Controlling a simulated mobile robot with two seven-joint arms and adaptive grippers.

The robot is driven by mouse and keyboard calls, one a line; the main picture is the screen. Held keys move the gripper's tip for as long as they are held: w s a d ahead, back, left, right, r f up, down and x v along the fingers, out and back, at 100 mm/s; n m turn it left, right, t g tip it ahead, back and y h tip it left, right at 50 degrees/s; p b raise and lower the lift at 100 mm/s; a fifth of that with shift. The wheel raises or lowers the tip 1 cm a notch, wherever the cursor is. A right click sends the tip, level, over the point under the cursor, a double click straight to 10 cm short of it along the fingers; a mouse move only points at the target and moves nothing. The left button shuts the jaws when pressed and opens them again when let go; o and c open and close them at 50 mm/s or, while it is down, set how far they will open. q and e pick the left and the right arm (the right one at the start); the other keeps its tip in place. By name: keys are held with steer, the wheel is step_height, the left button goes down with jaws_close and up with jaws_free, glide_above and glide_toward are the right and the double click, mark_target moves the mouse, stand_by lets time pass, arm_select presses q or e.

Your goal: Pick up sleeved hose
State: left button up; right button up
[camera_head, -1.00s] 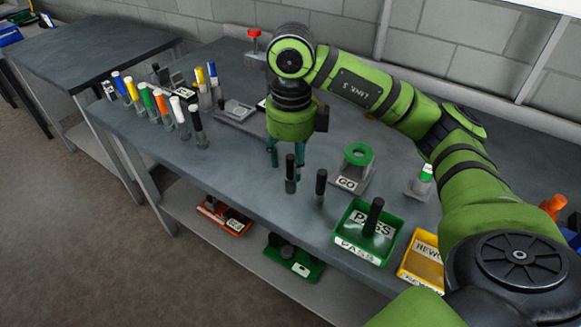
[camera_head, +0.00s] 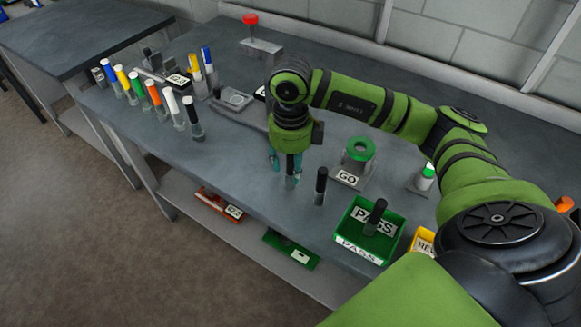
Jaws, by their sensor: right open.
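A black sleeved hose (camera_head: 290,180) with a pale metallic lower part stands upright near the front edge of the bench. My right gripper (camera_head: 285,165) points down over it, open, its teal fingers around the hose's upper part. The hose's top is hidden by the gripper, and I cannot tell whether the fingers touch it. A second black hose (camera_head: 320,184) stands upright to the right, apart from the gripper. A third black hose (camera_head: 375,216) stands tilted in the green PASS tray (camera_head: 346,247). My left gripper is out of view.
A GO gauge with a green ring (camera_head: 361,148) stands behind the PASS tray. A yellow tray (camera_head: 422,243) is to its right. Several coloured hoses stand in a row at the left, ending with a black-topped one (camera_head: 193,118). A red-topped fixture (camera_head: 251,20) is at the back.

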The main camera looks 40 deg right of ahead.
steer(key=shift+w+f, duration=0.1)
steer(key=shift+w, duration=0.05)
jaws_close()
